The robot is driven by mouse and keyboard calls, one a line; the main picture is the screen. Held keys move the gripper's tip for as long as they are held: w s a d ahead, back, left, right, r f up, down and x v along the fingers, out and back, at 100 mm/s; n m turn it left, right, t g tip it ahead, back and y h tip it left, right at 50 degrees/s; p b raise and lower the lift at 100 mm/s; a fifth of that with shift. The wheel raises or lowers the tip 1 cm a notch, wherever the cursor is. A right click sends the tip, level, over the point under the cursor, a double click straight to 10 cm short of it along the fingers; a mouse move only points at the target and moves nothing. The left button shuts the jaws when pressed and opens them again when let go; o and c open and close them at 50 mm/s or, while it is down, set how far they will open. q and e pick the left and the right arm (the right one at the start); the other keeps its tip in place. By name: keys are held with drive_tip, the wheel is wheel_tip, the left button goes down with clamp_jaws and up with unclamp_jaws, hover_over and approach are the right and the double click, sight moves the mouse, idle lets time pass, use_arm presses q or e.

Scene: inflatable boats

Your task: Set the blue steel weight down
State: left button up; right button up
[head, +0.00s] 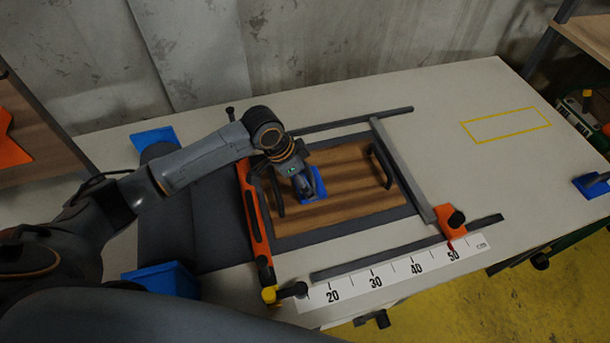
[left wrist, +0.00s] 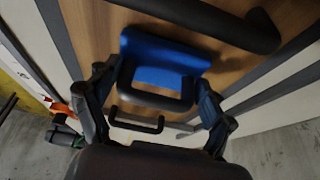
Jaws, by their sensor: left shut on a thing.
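The blue steel weight (head: 319,181) is a blue block with a dark handle, over the wooden board (head: 345,212). My left gripper (head: 304,186) is shut on its handle. In the left wrist view the blue weight (left wrist: 160,60) shows beyond the fingers, with its dark handle between them and the wood behind it. A shadow lies on the wood beside the weight. I cannot tell whether its underside touches the board. The board has a dark handle on each side and lies on dark grey sheet material. My right gripper is not in view.
An orange clamp bar (head: 254,218) runs along the board's left side, and a grey bar (head: 402,170) along its right. A ruler strip (head: 395,275) lies in front. Other blue blocks (head: 155,138) stand at the left. A yellow-outlined area (head: 506,125) at right is empty.

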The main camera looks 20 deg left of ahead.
use_arm(q)
drive_tip(key=o, duration=1.7)
drive_tip(key=shift+s, duration=0.1)
drive_tip(key=v, duration=1.2)
drive_tip(key=shift+r+b, duration=0.15)
drive_tip(key=shift+b, duration=0.15)
drive_tip(key=shift+d, duration=0.1)
